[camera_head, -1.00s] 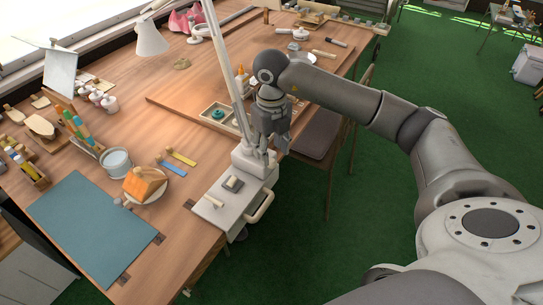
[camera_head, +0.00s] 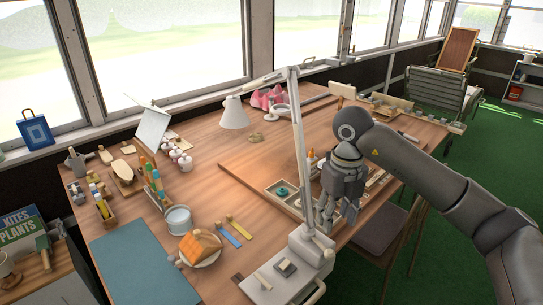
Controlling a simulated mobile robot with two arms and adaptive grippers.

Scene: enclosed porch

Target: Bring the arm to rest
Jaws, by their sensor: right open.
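My right arm comes in from the right edge, and its gripper (camera_head: 340,212) hangs down over the front edge of the wooden worktable (camera_head: 210,190). The gripper is open, with nothing seen between its fingers. In the picture it is just right of the lamp's pale post (camera_head: 299,150); I cannot tell the exact gap. It covers part of a compartment tray (camera_head: 270,188) holding a teal ring. My left gripper is not in view.
A white lamp base (camera_head: 290,270) stands at the table's front edge. A plate with an orange block (camera_head: 199,247), a tin (camera_head: 178,219), paint jars (camera_head: 181,160) and a teal mat (camera_head: 145,262) lie to the left. A chair (camera_head: 378,230) stands below the arm.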

